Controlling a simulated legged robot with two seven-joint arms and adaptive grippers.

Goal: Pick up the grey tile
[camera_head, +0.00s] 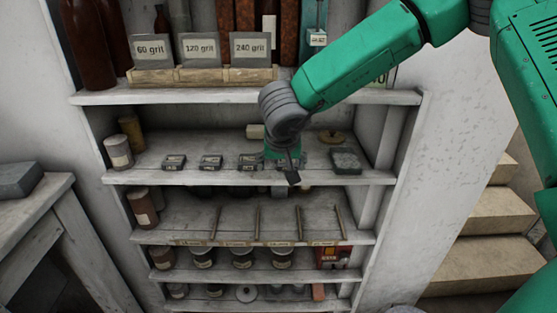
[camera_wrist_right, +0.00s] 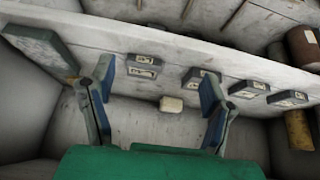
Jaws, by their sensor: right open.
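The grey tile (camera_head: 346,160) is a flat, speckled slab lying at the right end of the second shelf in the head view. It also shows at the upper left of the right wrist view (camera_wrist_right: 42,48). My right gripper (camera_head: 288,168) is over the same shelf, to the left of the tile and apart from it. In the right wrist view its two fingers (camera_wrist_right: 151,75) are spread wide with nothing between them gripped. A small labelled block (camera_wrist_right: 145,66) shows beyond the fingers. My left gripper is in neither view.
Several small labelled dark blocks (camera_head: 210,161) line the shelf to the left. A pale block (camera_head: 255,131) lies behind them, and a round tan lid (camera_head: 332,137) lies behind the tile. The upper shelf (camera_head: 200,95) overhangs; a side wall (camera_head: 388,135) closes the right.

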